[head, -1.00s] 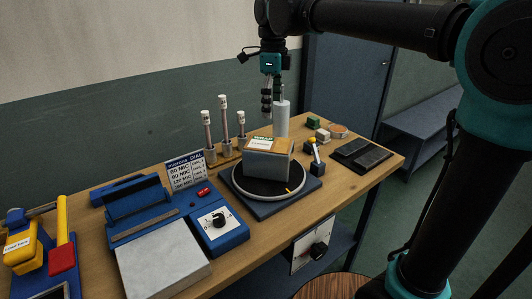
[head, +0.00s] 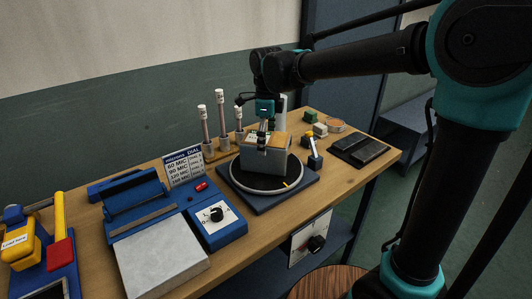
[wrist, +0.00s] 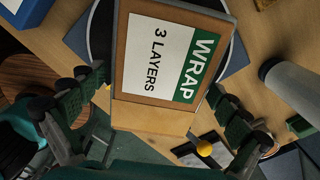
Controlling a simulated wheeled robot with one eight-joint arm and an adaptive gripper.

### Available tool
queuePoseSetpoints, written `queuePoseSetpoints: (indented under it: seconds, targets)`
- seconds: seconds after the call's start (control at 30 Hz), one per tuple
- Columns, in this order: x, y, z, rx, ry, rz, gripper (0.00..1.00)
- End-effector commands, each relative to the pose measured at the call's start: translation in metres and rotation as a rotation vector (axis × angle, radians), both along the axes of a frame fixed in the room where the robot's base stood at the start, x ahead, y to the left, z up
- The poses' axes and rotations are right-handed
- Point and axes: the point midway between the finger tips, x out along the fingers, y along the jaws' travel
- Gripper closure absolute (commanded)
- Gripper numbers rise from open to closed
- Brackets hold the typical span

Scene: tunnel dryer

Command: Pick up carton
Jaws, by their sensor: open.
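The carton (head: 270,163) is a box with grey sides and a brown top. It stands on a round black turntable (head: 238,183) on a dark blue base. In the wrist view the carton (wrist: 150,113) fills the middle, and its label reads "WRAP 3 LAYERS". My gripper (head: 264,146) is down at the carton's top in the head view, hiding part of the label. In the wrist view my open gripper (wrist: 157,84) has one finger on each side of the carton, close to its edges. I cannot tell whether either finger touches it.
Several upright posts (head: 221,122) and a white cylinder (wrist: 290,88) stand behind the turntable. A small post with a yellow knob (head: 314,155) is close at its right. A blue sealer (head: 135,210) and dial box (head: 215,215) are left. A dark flat pad (head: 365,149) lies right.

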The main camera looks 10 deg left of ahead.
Motion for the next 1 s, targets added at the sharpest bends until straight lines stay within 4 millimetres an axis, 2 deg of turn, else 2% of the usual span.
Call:
queuePoseSetpoints:
  seconds: [0.2, 0.5, 1.0]
  targets:
    - [0.000, 0.003, -0.028, 0.000, 0.000, 0.000, 0.00]
    - [0.000, 0.003, -0.033, 0.000, 0.000, 0.000, 0.00]
    - [0.000, 0.003, -0.033, 0.000, 0.000, 0.000, 0.61]
